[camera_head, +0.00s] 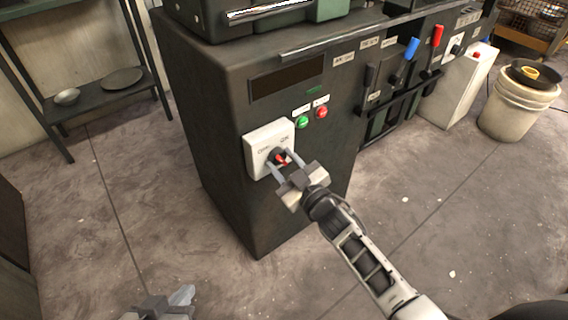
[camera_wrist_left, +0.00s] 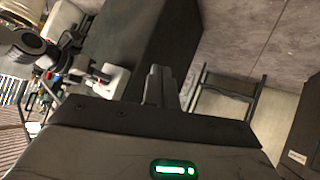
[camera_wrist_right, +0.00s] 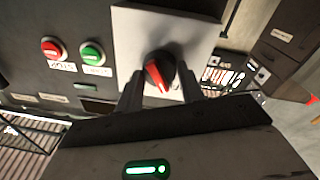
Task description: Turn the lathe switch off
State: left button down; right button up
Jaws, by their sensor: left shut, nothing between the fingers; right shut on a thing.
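The lathe switch is a white box with a red and black knob (camera_head: 281,158) on the front of the dark lathe cabinet (camera_head: 225,160), with OFF and ON labels above the knob. My right gripper (camera_head: 282,166) is at the switch with its fingers on either side of the knob, shut on it. In the right wrist view the knob (camera_wrist_right: 159,73) sits between the fingertips, against the white plate (camera_wrist_right: 190,30). My left gripper (camera_head: 180,296) is low at the bottom left of the head view, away from the cabinet. Its fingers are together and empty in the left wrist view (camera_wrist_left: 158,86).
Green (camera_head: 303,122) and red (camera_head: 322,112) buttons sit just above the switch. Blue (camera_head: 411,48) and red (camera_head: 437,36) levers are further right. A shelf (camera_head: 100,88) with dishes stands at the left, a white bucket (camera_head: 515,108) at the right.

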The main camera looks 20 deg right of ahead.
pick_arm(q)
jog(key=shift+w+d+r+t, duration=0.1)
jog(key=shift+w+r+t, duration=0.1)
jog(key=shift+r+t, duration=0.15)
pick_arm(e)
jog(key=shift+n, duration=1.2)
pick_arm(q)
jog(key=shift+r, duration=0.15)
jog(key=shift+s, duration=0.1)
pick_arm(e)
jog(key=o, duration=1)
pick_arm(q)
jog(key=shift+f, duration=0.2)
jog(key=shift+s+a+r+p, duration=0.1)
jog(key=shift+a+r+p, duration=0.15)
jog(key=shift+r+p, duration=0.35)
jog(key=shift+s+a+r+p, duration=0.1)
jog(key=shift+a+r+p, duration=0.1)
jog(key=shift+r+p, duration=0.4)
pick_arm(e)
jog(key=v, duration=1.6)
